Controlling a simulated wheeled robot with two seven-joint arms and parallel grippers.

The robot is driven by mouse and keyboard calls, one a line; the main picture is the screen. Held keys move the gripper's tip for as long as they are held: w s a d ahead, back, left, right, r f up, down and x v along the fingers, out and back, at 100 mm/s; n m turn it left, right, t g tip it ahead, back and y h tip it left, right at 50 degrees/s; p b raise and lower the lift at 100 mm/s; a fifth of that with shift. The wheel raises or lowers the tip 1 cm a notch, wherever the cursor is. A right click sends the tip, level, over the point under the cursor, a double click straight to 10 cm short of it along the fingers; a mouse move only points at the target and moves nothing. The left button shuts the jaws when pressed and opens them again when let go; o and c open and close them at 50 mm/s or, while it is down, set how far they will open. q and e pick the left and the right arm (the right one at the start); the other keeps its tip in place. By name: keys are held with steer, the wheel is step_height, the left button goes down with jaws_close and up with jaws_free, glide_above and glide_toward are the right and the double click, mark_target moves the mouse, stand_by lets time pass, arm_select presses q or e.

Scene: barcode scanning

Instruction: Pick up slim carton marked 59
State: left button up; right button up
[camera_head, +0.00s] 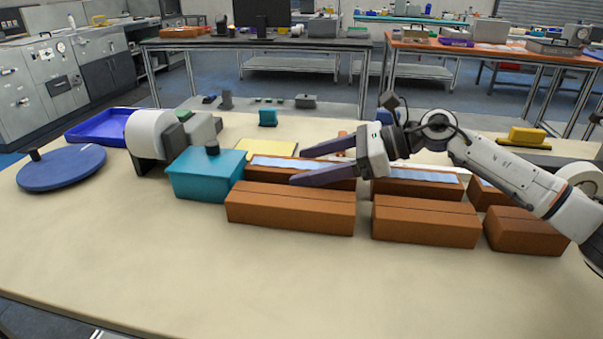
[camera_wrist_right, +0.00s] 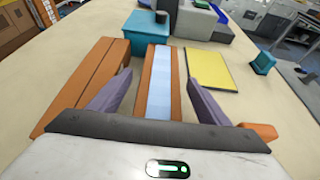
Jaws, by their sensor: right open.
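Several brown cartons lie in two rows on the table; I cannot read the number 59 on any. My right gripper (camera_head: 298,166) is open, with its two dark fingers pointing left over the back-row carton with a pale blue top strip (camera_head: 272,162). In the right wrist view this blue-striped carton (camera_wrist_right: 160,85) lies lengthwise between the spread fingers (camera_wrist_right: 159,75). I cannot tell whether the fingers touch it. The front-left carton (camera_head: 290,210) lies in front of it and shows left of the fingers (camera_wrist_right: 85,85). My left gripper is out of view.
A teal box (camera_head: 205,178) stands at the left end of the cartons. A yellow pad (camera_head: 268,148) lies behind. A grey-white machine (camera_head: 150,133), a blue tray (camera_head: 95,127) and a blue disc (camera_head: 62,169) are farther left. The front of the table (camera_head: 200,270) is clear.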

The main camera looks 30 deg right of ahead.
steer(key=shift+w+a+f, duration=0.1)
steer(key=shift+w+a, duration=0.05)
steer(key=shift+a, duration=0.05)
steer(key=c, duration=1.3)
steer(key=shift+c, duration=1)
